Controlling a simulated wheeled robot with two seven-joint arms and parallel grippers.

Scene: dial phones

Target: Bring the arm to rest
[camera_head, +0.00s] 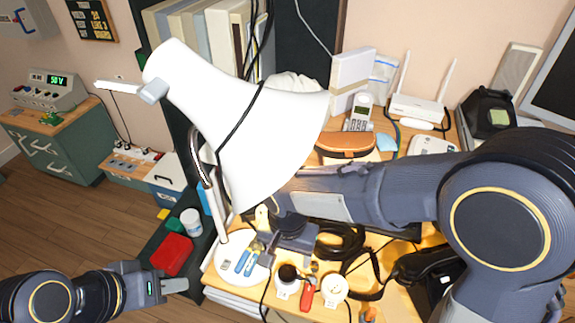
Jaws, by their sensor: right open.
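My right arm (400,193) comes in from the right and stretches left across the desk, above the things on it. Its gripper (268,226) is low beside the desk lamp's white shade (265,130), which hides part of it; it is open and I see nothing held in it. My left gripper (172,286) is at the lower left, over the floor and short of the desk, beside a red box (172,254). I cannot make out its finger gap. A black corded phone (428,272) is at the desk's front right, partly covered by my right arm.
The lamp base (230,268) carries small tools. A cordless phone (360,112), brown case (344,145) and router (418,108) stand behind. The wooden floor (75,225) at left is clear.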

